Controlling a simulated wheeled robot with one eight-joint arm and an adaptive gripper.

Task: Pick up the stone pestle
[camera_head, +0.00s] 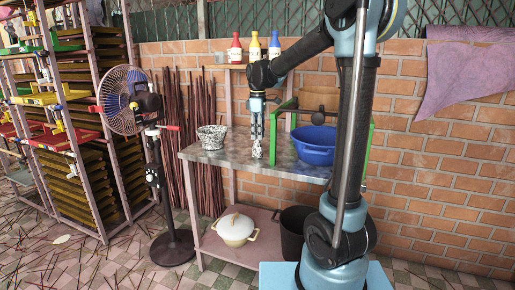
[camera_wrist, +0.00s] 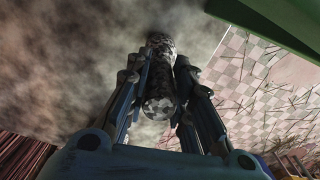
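The stone pestle (camera_head: 257,152) is a speckled grey, short, roughly upright piece at the grey table (camera_head: 208,155), below my gripper (camera_head: 257,137). In the wrist view the pestle (camera_wrist: 159,106) lies between the two fingers of my gripper (camera_wrist: 161,66), its rounded near end toward the palm. The fingers point down and flank it closely on both sides. Whether they press on it is not clear. Whether its lower end rests on the table or is just above it is also hard to tell.
A speckled stone mortar (camera_head: 212,138) stands left on the table. A blue basin (camera_head: 314,146) is close on the right, by a green frame (camera_head: 371,135). Bottles (camera_head: 255,48) stand on a shelf behind. A fan (camera_head: 124,100) is left of the table.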

